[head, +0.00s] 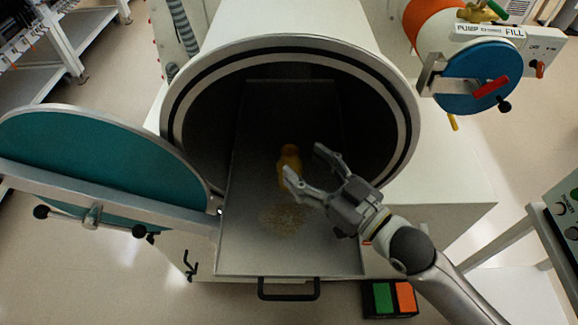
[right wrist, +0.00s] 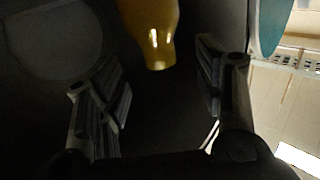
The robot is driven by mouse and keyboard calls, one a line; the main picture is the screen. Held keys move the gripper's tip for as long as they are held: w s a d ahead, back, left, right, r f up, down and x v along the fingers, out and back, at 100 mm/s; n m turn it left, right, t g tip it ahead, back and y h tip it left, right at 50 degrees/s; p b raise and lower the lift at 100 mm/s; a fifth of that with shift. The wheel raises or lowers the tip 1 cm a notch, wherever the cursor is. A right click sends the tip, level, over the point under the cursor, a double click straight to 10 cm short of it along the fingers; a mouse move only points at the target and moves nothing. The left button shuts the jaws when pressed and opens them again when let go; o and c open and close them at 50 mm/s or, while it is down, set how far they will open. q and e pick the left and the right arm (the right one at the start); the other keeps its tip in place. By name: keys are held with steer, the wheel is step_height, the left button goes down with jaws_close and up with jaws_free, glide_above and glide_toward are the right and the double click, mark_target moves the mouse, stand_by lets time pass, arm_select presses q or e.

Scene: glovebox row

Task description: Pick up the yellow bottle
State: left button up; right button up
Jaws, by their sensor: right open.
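The yellow bottle (head: 289,158) stands on the grey sliding tray (head: 240,245), just inside the mouth of the round chamber. My right gripper (head: 304,161) reaches in from the right with its fingers spread and open. One fingertip appears near the bottle's lower right side, the other to its right and farther back. In the right wrist view the bottle (right wrist: 151,30) shows at the top, beyond and between the open fingers (right wrist: 165,95). No contact shows there. Part of the bottle is cut off by that view's top edge. My left gripper is not in view.
The chamber's round rim (head: 405,125) surrounds the tray. Its teal door (head: 90,160) stands open at the left. A brownish patch (head: 283,218) marks the tray in front of the bottle. The tray's black handle (head: 289,294) is at the front. A blue-capped port (head: 475,78) is at upper right.

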mark_target(296, 158)
steer(key=x, duration=0.1)
steer(key=p+x, duration=0.1)
steer(key=shift+w+a+r, duration=0.2)
steer(key=shift+w+r, duration=0.1)
steer(key=shift+w, duration=0.05)
steer(key=shift+f+x, duration=0.2)
steer(key=shift+x, duration=0.9)
steer(key=shift+w+a, duration=0.15)
steer(key=shift+a, duration=0.05)
steer(key=shift+d, duration=0.1)
steer(key=shift+c, duration=0.4)
steer(key=c, duration=1.2)
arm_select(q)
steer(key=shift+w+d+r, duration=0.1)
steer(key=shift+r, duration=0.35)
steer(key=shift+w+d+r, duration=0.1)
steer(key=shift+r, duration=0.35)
arm_select(e)
jaws_close()
